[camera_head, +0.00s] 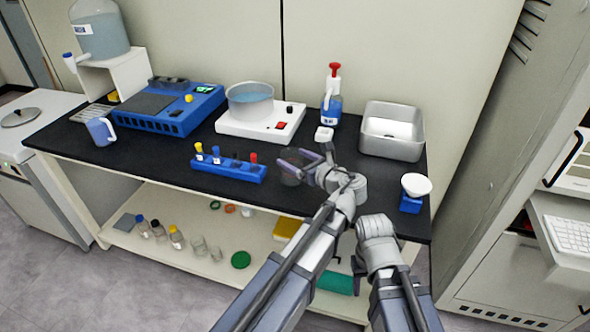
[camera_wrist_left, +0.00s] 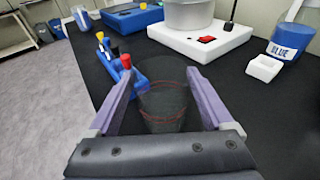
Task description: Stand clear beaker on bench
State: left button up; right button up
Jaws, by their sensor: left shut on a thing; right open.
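The clear beaker (camera_wrist_left: 163,100) is see-through, with red lines round its lower part. It is between the two purple fingers of my left gripper (camera_wrist_left: 160,88), which is shut on it. In the head view the beaker (camera_head: 290,179) shows as a faint dark shape at the left gripper (camera_head: 292,162), over the black bench (camera_head: 160,165) near its front edge. The beaker looks roughly upright. I cannot tell whether its base touches the bench. My right arm shows at the lower right of the head view, but its gripper fingers are not visible.
A blue rack (camera_head: 228,170) with coloured-cap tubes is just left of the beaker.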

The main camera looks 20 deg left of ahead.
pick_arm(q)
notch_tip(320, 180, down, 2)
jog(key=shift+f+b, duration=0.1)
jog(key=shift+b, duration=0.5)
pick_arm(e)
notch_tip(320, 180, down, 2)
pick_arm(q)
jog(key=o, duration=1.3)
pick_arm(e)
jog(key=shift+f, duration=0.15)
